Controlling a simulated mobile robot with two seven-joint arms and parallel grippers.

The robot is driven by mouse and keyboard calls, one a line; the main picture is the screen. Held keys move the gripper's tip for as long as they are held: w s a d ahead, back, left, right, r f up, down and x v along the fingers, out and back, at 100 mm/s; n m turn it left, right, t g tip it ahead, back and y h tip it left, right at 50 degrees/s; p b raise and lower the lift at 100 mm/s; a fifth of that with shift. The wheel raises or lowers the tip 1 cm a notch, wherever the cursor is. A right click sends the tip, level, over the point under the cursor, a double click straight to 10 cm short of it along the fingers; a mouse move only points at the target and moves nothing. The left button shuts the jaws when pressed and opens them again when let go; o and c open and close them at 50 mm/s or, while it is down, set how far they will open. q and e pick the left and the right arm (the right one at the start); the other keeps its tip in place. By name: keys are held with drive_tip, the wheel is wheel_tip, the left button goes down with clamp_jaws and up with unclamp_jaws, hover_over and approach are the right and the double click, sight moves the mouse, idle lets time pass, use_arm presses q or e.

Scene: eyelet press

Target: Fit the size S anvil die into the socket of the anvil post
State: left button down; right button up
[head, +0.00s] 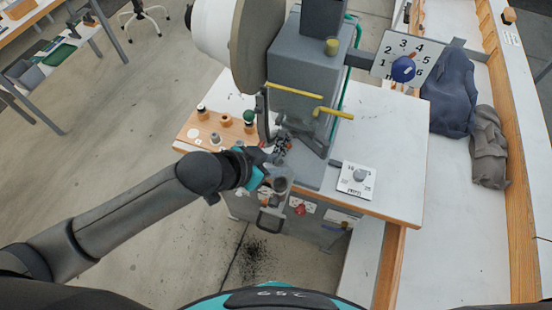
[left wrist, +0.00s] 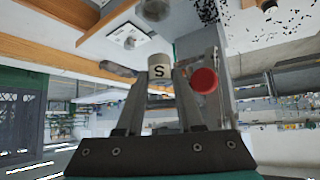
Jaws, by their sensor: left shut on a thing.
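The size S anvil die (left wrist: 159,67), a pale cylinder marked with a black S, sits between the fingertips of my left gripper (left wrist: 160,88), which is shut on it. In the head view my left gripper (head: 268,168) is at the front of the press, and the die cannot be made out there. A grey round part (head: 280,186), which looks like the anvil post, stands just beside the gripper. A grey round end (left wrist: 154,9) shows at the top of the left wrist view, apart from the die. Its socket cannot be seen clearly. My right gripper is not in view.
The grey press (head: 292,100) with its large wheel (head: 257,45) rises behind the gripper. A wooden board (head: 190,128) with several small pieces is at left. A white card (head: 357,180) with a grey piece lies at right. A red knob (left wrist: 204,80) is close to the fingers.

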use_arm(q)
drive_tip(key=shift+s+a, duration=0.15)
drive_tip(key=shift+f+b, duration=1.8)
drive_tip(key=shift+f, duration=1.05)
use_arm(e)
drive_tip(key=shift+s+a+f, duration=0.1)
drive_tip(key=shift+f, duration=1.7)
use_arm(q)
drive_tip(key=shift+p, duration=1)
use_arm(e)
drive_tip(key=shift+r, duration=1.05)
use_arm(q)
drive_tip(key=shift+f, duration=0.4)
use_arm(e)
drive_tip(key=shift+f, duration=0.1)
use_arm(q)
drive_tip(key=shift+p, duration=0.75)
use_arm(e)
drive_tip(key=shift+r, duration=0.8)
use_arm(q)
drive_tip(key=shift+f+b, duration=0.6)
drive_tip(key=shift+f, duration=0.3)
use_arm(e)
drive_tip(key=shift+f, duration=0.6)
use_arm(q)
drive_tip(key=shift+c, duration=2.3)
unclamp_jaws()
